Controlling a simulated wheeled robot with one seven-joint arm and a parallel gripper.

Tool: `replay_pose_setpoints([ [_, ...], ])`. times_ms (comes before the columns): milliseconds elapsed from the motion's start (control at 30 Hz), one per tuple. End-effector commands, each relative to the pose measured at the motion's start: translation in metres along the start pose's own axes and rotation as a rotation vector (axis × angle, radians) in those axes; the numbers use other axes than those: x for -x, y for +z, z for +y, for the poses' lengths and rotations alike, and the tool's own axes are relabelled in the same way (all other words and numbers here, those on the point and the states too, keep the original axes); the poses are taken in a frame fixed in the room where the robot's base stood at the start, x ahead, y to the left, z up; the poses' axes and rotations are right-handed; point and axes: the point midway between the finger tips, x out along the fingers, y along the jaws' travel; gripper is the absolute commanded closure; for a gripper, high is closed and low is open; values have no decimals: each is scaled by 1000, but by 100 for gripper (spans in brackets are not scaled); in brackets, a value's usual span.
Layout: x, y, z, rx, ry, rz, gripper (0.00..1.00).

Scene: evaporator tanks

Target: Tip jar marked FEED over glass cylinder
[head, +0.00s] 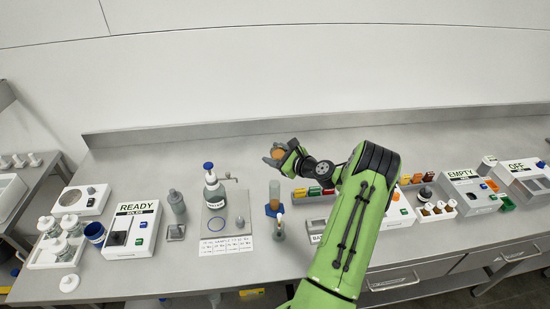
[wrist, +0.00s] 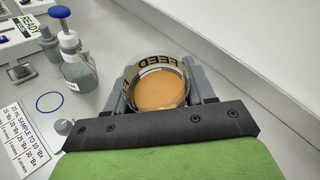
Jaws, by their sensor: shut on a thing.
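My gripper (head: 280,157) is shut on the jar marked FEED (wrist: 160,88), with one finger on each side of it. The wrist view looks into its open mouth, where amber liquid shows; the FEED label is on the far side. In the head view the jar's amber face (head: 278,153) shows between the fingers, raised above the bench. How far the jar leans is hard to tell.
Left of the cylinder, a blue-capped pump bottle (head: 213,188) stands on a pale plate with a printed card (head: 227,246). A READY box (head: 132,230) is farther left; coloured blocks and an EMPTY box (head: 470,190) are right.

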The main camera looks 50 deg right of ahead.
Motion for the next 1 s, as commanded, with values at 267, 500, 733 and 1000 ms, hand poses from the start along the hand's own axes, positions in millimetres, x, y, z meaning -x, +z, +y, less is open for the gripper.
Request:
replay_pose_setpoints([
  [267,-3,-9,3,45,-19,-16,84],
  [500,-4,-13,4,83,-35,-29,84],
  [733,-6,-18,6,118,-49,-40,84],
  [1000,-8,-24,8,159,-66,-54,84],
])
